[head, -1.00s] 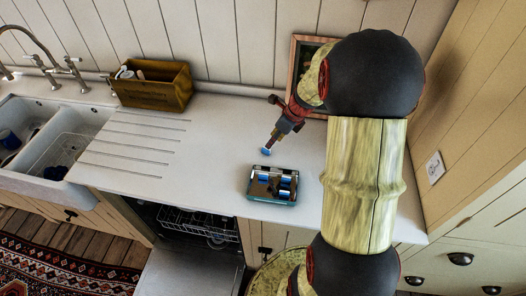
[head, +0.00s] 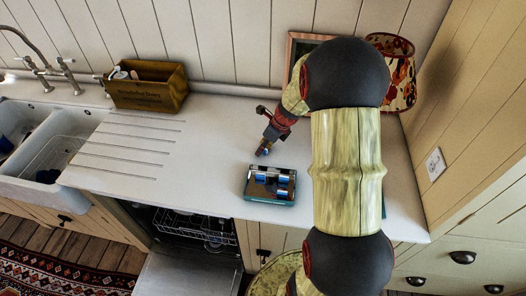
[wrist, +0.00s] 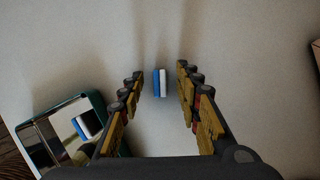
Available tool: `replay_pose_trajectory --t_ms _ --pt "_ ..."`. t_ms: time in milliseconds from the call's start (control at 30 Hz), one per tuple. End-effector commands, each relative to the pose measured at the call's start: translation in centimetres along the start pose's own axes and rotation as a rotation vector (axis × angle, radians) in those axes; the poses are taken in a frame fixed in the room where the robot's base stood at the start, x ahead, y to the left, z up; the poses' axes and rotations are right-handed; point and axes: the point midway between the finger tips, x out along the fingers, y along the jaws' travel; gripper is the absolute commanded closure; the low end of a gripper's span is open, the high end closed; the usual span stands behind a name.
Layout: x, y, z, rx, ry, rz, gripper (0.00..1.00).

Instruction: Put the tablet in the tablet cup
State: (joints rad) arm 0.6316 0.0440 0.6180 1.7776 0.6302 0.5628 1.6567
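A small blue-and-white tablet (wrist: 159,82) lies on the white counter. In the wrist view it is between the tips of my gripper (wrist: 160,84), with a clear gap on each side. The gripper is open and touches neither face of the tablet. In the head view my gripper (head: 264,150) points down at the counter just behind a teal tablet box (head: 270,197), and its tips mostly hide the tablet. The dishwasher door (head: 188,275) is open below the counter, partly cut off by the frame. I cannot make out the tablet cup.
A wooden crate (head: 148,92) stands at the back left beside the sink (head: 50,140). A picture frame (head: 295,55) and a floral lamp (head: 400,75) are behind my arm. The counter left of the gripper is clear.

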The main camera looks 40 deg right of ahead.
Motion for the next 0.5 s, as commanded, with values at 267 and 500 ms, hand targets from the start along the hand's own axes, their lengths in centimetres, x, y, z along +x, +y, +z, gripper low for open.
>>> replay_pose_trajectory --t_ms 267,500 --pt "-0.01 0.02 -0.01 0.000 0.000 0.001 0.83" --pt "-0.01 0.02 -0.01 0.000 0.000 0.001 0.97"
